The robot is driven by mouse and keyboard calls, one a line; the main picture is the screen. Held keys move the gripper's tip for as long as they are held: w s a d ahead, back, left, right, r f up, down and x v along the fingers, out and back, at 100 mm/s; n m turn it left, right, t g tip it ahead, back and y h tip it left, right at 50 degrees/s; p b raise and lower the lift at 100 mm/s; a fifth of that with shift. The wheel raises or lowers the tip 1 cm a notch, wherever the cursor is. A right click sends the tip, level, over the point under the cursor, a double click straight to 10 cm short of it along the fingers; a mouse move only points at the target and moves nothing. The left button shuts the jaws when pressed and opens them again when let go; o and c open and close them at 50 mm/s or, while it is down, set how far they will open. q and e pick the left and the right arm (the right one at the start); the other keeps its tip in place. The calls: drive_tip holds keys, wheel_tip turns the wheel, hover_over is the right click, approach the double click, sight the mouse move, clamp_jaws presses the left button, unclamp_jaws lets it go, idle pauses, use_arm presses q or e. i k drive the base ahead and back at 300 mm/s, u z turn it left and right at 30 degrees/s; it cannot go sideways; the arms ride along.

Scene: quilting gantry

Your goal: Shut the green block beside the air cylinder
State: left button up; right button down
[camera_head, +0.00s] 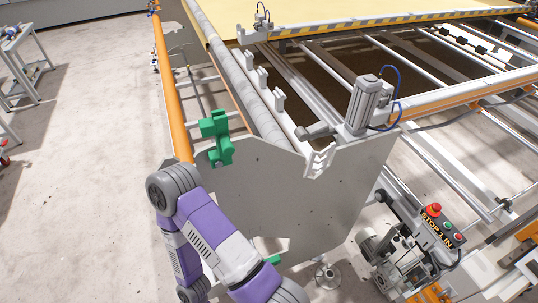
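The green block (216,139) sits at the upper left edge of the grey end plate (262,190), near the end of the orange rail. It looks like a bracket with an upper part and a lower rounded part. I cannot tell whether it is open or shut. The grey air cylinder (366,104) stands upright at the plate's upper right, with a blue hose. A smaller green piece (272,260) shows low on the plate, partly hidden by my purple and grey arm. That arm is in front of the plate at lower left. Neither gripper shows.
The orange rail (166,75) runs away from the plate beside a long grey roller (222,60). A control box with a red button (433,210) and a motor assembly stand at lower right. A workbench (22,60) is at far left. The floor between is clear.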

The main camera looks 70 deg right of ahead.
sight(217, 126)
drive_tip(key=z, duration=0.45)
drive_tip(key=k, duration=1.05)
drive_tip(key=z, duration=0.85)
drive_tip(key=i, duration=0.95)
drive_tip(key=u, duration=0.3)
